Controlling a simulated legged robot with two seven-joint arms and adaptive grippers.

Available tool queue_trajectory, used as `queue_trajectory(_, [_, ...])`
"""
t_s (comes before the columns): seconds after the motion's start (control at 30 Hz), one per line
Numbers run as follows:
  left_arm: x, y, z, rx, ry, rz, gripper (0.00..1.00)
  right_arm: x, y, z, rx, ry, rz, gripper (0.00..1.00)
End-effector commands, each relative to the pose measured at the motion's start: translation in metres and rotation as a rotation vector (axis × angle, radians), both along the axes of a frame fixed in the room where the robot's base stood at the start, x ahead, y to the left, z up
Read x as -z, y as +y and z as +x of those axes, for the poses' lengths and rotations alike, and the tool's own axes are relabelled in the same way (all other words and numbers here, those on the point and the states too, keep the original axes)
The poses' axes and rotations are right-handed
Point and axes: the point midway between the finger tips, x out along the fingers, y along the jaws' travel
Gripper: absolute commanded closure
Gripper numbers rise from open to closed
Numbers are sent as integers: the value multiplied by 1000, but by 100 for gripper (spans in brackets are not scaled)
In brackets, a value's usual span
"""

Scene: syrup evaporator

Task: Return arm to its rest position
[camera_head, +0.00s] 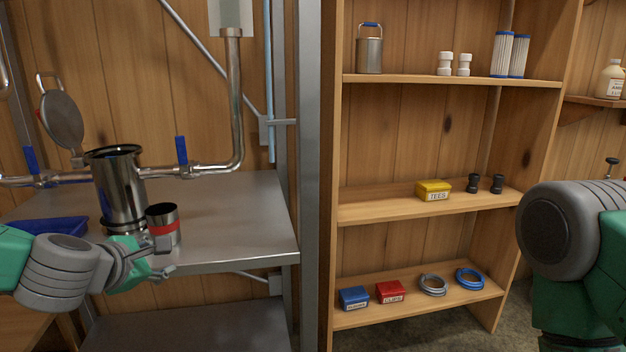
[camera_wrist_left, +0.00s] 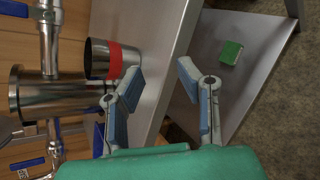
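My left gripper (camera_head: 158,256) is at the front edge of the steel table, just in front of a small steel cup with a red band (camera_head: 163,226). In the left wrist view the fingers of my left gripper (camera_wrist_left: 160,88) are spread apart with nothing between them.
The steel table (camera_head: 235,215) also holds an open steel canister (camera_head: 120,190) and a blue tray (camera_head: 45,229). Pipes with blue-handled valves run behind. A wooden shelf (camera_head: 435,208) with boxes, hoses and filters stands right. A green item (camera_wrist_left: 231,52) lies on a lower surface.

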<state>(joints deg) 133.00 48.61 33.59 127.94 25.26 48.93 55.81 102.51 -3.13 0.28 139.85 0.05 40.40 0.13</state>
Motion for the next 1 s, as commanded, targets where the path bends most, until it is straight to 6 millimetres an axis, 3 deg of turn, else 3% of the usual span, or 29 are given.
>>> queue_trajectory(0.03, [37, -16, -15, 102, 58, 119, 69, 0, 0, 0, 0, 0, 0, 60])
queue_trajectory(0.2, [146, -48, -82, 489, 218, 497, 69, 0, 0, 0, 0, 0, 0, 60])
queue_trajectory(0.27, [180, -53, -112, 645, 270, 620, 69, 0, 0, 0, 0, 0, 0, 60])
queue_trajectory(0.4, [249, -54, -193, 1054, 376, 878, 69, 0, 0, 0, 0, 0, 0, 60])
queue_trajectory(0.5, [284, -45, -253, 1360, 428, 1024, 69, 0, 0, 0, 0, 0, 0, 60])
queue_trajectory(0.6, [303, -33, -301, 1631, 449, 1123, 69, 0, 0, 0, 0, 0, 0, 60])
queue_trajectory(0.7, [312, -22, -332, 1821, 454, 1179, 69, 0, 0, 0, 0, 0, 0, 60])
queue_trajectory(0.83, [316, -16, -349, 1936, 449, 1206, 69, 0, 0, 0, 0, 0, 0, 60])
queue_trajectory(1.0, [316, -15, -351, 1950, 447, 1208, 69, 0, 0, 0, 0, 0, 0, 60])
